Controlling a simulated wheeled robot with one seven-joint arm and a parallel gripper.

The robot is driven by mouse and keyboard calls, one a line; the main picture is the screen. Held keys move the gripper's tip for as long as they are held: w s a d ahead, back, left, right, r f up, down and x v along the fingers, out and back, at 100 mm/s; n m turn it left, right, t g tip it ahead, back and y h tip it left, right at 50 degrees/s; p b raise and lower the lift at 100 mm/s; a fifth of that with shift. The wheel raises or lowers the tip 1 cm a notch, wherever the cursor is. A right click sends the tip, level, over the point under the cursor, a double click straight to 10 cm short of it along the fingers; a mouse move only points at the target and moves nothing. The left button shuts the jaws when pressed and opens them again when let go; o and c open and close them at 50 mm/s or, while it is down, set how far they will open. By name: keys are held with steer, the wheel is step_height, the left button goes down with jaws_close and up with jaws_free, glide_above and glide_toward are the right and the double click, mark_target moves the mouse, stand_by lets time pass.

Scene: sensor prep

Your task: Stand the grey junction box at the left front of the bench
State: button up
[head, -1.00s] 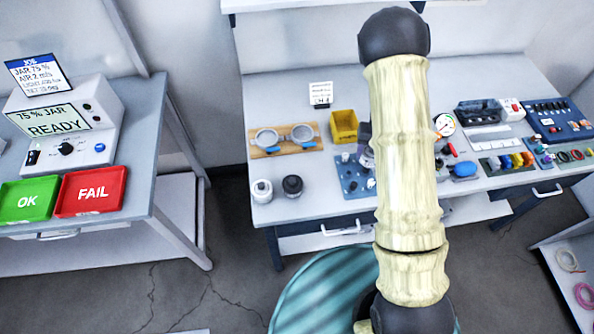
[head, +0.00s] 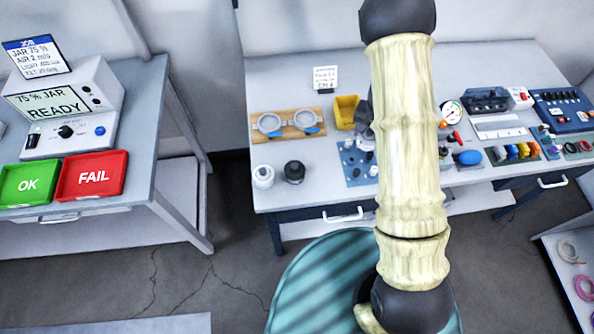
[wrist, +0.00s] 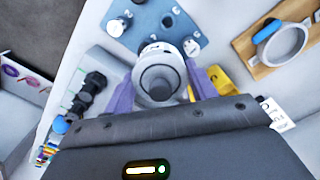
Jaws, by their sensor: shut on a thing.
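My gripper (wrist: 162,88) has purple fingers on either side of a round, light-grey housing (wrist: 158,54) with a dark grey round centre, which I take to be the junction box. It is shut on it. The blue numbered plate (wrist: 165,18) lies beyond the housing in the wrist view; I cannot tell the height between them. In the head view my arm hides most of the gripper, and only a little of the housing (head: 365,138) shows at the arm's left edge. The bench (head: 315,185) has open surface at its left front, around a white jar (head: 263,177) and a black-topped piece (head: 294,172).
The wooden holder with two round cups (head: 290,124), the yellow bin (head: 346,112) and a small sign (head: 325,78) stand further back. A pressure gauge (head: 451,112) and several coloured parts (head: 513,153) fill the right side. A separate table with green (head: 30,184) and red trays (head: 92,176) is at left.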

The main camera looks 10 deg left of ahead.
steer(key=s+a+r+m+b, duration=0.1)
steer(key=a+m, duration=0.4)
steer(key=m, duration=0.7)
steer(key=s+a+r+m+b, duration=0.1)
steer(key=s+a+m+b, duration=0.2)
steer(key=a+m, duration=0.3)
steer(key=s+m, duration=0.1)
steer(key=m, duration=0.4)
steer(key=shift+s+r+m, duration=0.35)
steer(key=shift+r+m, duration=0.05)
steer(key=shift+a, duration=0.1)
steer(key=shift+f, duration=3.15)
steer(key=shift+f, duration=1.85)
steer(key=shift+f, duration=0.1)
